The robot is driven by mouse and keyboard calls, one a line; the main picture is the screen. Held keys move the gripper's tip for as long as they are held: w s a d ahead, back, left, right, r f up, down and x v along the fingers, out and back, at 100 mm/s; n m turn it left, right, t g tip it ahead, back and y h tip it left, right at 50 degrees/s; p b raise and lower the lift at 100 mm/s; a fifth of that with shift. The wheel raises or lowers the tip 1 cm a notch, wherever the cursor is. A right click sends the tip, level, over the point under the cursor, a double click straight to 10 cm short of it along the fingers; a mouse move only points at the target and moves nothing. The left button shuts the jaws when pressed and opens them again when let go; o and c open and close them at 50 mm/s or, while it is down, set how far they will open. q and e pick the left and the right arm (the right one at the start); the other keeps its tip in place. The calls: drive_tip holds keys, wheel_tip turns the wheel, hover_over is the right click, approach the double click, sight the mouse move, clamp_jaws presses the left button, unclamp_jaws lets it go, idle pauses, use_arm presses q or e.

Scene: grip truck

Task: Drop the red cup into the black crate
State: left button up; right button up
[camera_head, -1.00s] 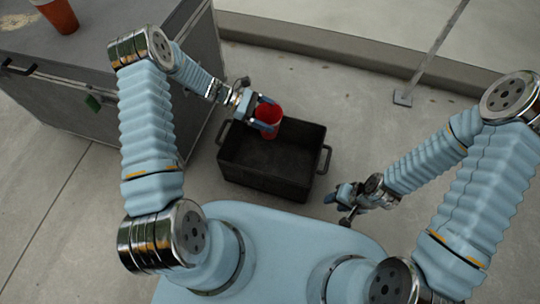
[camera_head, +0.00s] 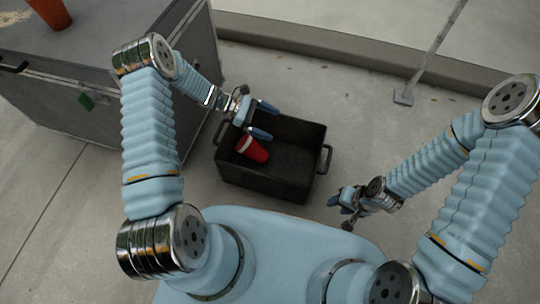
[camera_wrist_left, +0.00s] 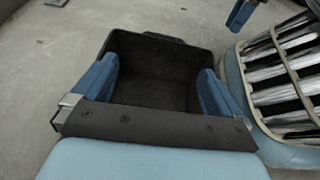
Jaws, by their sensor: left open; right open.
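The red cup (camera_head: 252,149) lies tilted inside the black crate (camera_head: 290,191), toward its left side, in the head view. Whether it is at rest I cannot tell. The crate stands on the floor and also shows in the left wrist view (camera_wrist_left: 150,92), where the cup is not visible. My left gripper (camera_head: 264,120) is open and empty above the crate's back left part, apart from the cup. Its two blue fingers are spread wide in the wrist view (camera_wrist_left: 156,88). My right gripper (camera_head: 341,203) is low to the right of the crate, apart from it.
A large grey case (camera_head: 100,70) stands at the left, with an orange-red cup (camera_head: 48,12) on top at the picture's edge. A thin pole on a base plate (camera_head: 403,97) stands at the back right. Concrete floor around the crate is mostly clear.

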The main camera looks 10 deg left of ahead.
use_arm(q)
drive_tip(key=v, duration=0.7)
drive_tip(key=shift+a, duration=0.15)
drive_tip(key=shift+r, duration=0.1)
